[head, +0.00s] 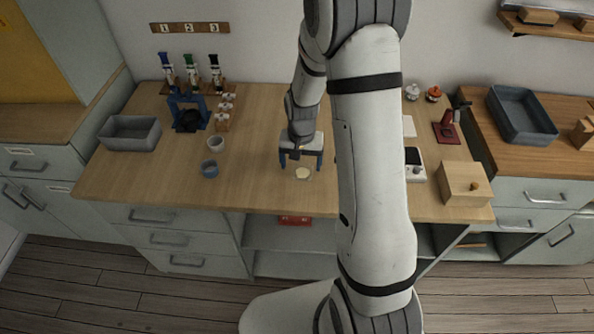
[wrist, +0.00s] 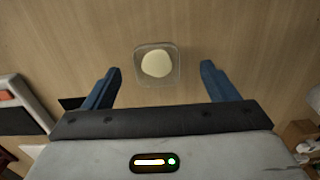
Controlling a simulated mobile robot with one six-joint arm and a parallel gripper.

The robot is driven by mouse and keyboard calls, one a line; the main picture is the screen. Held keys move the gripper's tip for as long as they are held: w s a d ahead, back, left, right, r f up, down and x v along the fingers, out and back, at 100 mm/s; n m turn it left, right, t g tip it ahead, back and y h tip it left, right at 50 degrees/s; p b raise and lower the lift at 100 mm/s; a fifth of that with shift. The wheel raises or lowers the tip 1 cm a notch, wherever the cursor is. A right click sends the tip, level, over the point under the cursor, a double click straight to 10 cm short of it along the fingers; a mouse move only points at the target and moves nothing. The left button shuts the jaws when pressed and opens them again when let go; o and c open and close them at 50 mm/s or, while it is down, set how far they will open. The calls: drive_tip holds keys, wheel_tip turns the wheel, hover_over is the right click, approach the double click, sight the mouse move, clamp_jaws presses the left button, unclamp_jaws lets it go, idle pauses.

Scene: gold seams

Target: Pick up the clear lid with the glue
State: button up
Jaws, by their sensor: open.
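The clear lid (wrist: 174,72) is a small, see-through rounded square lying on the wooden table. A round cream patch of glue (wrist: 157,63) sits in its middle. In the head view the pale glue (head: 302,173) shows just below my gripper, and the lid's clear rim is hard to make out. My gripper (head: 301,165) is open and empty, with its two blue fingers apart. In the wrist view my gripper (wrist: 158,80) has one finger on either side of the lid, with gaps between. I cannot tell the height of the fingertips above the table.
A white device (head: 414,165) and a wooden box (head: 465,183) are to the right. A grey bin (head: 129,133) is at the far left. Table around the lid is clear.

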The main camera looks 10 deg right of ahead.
sight(302, 175)
drive_tip(key=shift+d+f, duration=0.2)
drive_tip(key=shift+f, duration=1.6)
drive_tip(key=shift+c, duration=0.4)
drive_tip(key=c, duration=1)
drive_tip(key=shift+o, duration=0.2)
drive_tip(key=shift+r, duration=0.1)
